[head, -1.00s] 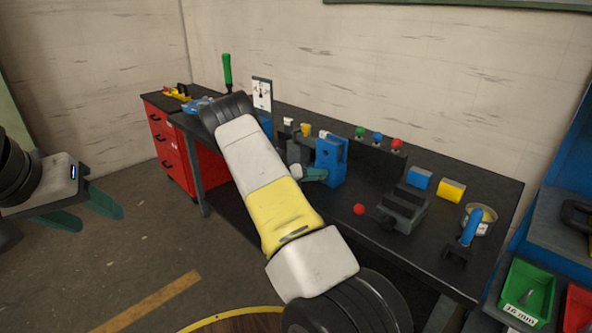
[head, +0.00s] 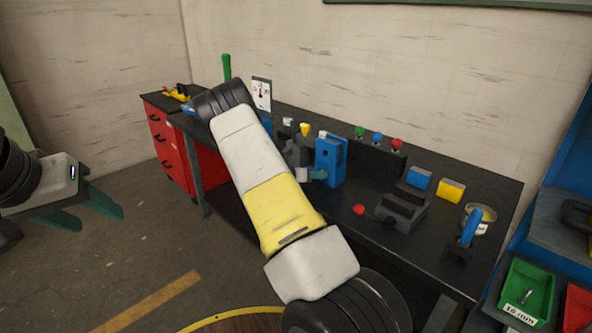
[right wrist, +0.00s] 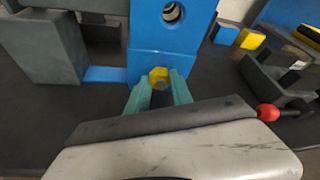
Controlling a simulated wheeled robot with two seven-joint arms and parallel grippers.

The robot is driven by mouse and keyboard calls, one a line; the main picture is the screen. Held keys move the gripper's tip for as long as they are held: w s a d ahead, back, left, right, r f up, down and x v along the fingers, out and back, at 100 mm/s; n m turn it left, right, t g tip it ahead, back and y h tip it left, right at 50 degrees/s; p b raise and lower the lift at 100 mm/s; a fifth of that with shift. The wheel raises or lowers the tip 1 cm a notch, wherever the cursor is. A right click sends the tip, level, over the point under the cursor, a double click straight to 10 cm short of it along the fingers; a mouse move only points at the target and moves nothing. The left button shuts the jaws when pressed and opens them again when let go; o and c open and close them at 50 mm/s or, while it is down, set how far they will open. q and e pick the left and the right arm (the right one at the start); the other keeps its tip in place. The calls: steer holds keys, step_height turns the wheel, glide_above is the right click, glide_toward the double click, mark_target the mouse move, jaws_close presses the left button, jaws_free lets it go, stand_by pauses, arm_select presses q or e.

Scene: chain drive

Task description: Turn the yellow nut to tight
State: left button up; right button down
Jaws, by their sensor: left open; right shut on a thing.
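The yellow nut (right wrist: 158,76) sits low on the front face of a blue block (right wrist: 172,50) in the right wrist view. My right gripper (right wrist: 160,84) is shut on it, with one teal finger on each side. In the head view the blue block (head: 332,160) stands on the bench, and my right gripper (head: 318,174) is at its lower left side. The nut is hidden there. How tight the nut is cannot be seen. My left gripper (head: 86,208) is open and empty, away from the bench at the left.
On the dark bench (head: 300,110) are a grey vise (head: 402,212) with a red knob (head: 359,209), blue (head: 419,178) and yellow (head: 451,190) blocks and a blue-handled tool (head: 471,228). A dark rail with coloured knobs (head: 378,138) stands behind. My right arm covers the bench's left middle.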

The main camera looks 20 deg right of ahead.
steer(key=m, duration=0.1)
steer(key=m+t, duration=0.1)
steer(key=m+t+y, duration=0.1)
steer(key=shift+s+m, duration=0.25)
steer(key=shift+m, duration=0.05)
steer(key=m+t, duration=0.2)
steer(key=m, duration=0.1)
steer(key=shift+s+f+y, duration=0.1)
steer(key=shift+s+y, duration=0.05)
steer(key=shift+y, duration=0.25)
steer(key=shift+d+t, duration=0.1)
steer(key=shift+t, duration=0.3)
steer(key=c, duration=1.1)
jaws_free()
steer(key=v, duration=0.8)
